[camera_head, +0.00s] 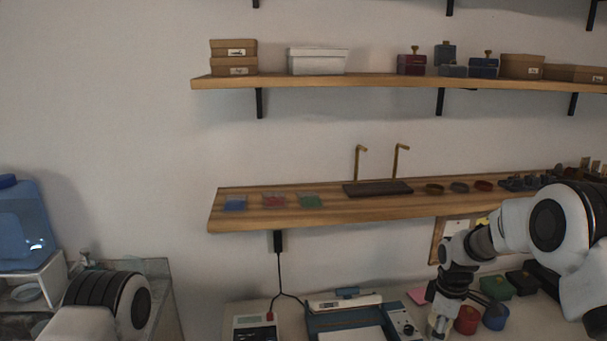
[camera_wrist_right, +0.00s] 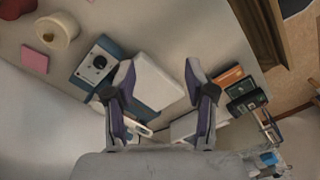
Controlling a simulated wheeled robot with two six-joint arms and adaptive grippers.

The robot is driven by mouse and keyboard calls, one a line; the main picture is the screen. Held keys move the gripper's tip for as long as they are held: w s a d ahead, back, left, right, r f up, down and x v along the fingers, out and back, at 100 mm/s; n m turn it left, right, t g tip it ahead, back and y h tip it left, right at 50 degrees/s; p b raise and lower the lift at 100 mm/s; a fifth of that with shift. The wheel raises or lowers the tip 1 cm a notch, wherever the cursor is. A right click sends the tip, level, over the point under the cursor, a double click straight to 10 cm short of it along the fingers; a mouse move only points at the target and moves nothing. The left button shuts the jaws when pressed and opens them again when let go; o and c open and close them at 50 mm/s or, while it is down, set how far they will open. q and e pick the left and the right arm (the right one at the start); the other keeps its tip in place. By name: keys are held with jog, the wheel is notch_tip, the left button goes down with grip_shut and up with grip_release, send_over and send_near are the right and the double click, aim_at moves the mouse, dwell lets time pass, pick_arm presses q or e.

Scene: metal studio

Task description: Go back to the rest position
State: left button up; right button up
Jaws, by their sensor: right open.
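My right arm comes in from the right in the head view and bends down. Its gripper (camera_head: 440,325) is low over the desk, left of a red round container (camera_head: 466,320). In the right wrist view my right gripper (camera_wrist_right: 158,78) has its two fingers spread wide, with nothing held between them. Behind the fingers show a white sheet (camera_wrist_right: 158,82) and a blue-grey device with a round dial (camera_wrist_right: 98,64). Only a rounded link of my left arm shows at the lower left of the head view. My left gripper is out of view.
A wooden shelf (camera_head: 330,213) with coloured trays and small dishes runs above the desk (camera_head: 262,306). A higher shelf (camera_head: 380,81) holds boxes. A blue cup (camera_head: 495,317) and a green box (camera_head: 497,287) stand near my right arm. A blue water jug (camera_head: 25,225) is at the left.

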jog(key=s+a+f+m, duration=0.1)
jog(key=s+f+m, duration=0.1)
jog(key=s+f, duration=0.5)
jog(key=s+a+f+m, duration=0.2)
jog(key=s+f+m, duration=0.1)
jog(key=s+f, duration=0.4)
jog(key=s+a+f+m, duration=0.1)
jog(key=s+f+m, duration=0.2)
jog(key=s+f, duration=0.4)
jog(key=shift+s+a+f, duration=0.2)
jog(key=shift+s, duration=0.7)
jog(key=shift+s+a+f, duration=0.15)
jog(key=shift+s+f, duration=0.05)
jog(key=shift+s, duration=0.65)
jog(key=s+m, duration=0.4)
jog(key=s, duration=0.9)
pick_arm(q)
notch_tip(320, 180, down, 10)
jog(key=b, duration=1)
pick_arm(e)
notch_tip(320, 180, down, 9)
jog(key=w, duration=0.1)
jog(key=shift+a+f, duration=0.2)
jog(key=shift+a, duration=0.05)
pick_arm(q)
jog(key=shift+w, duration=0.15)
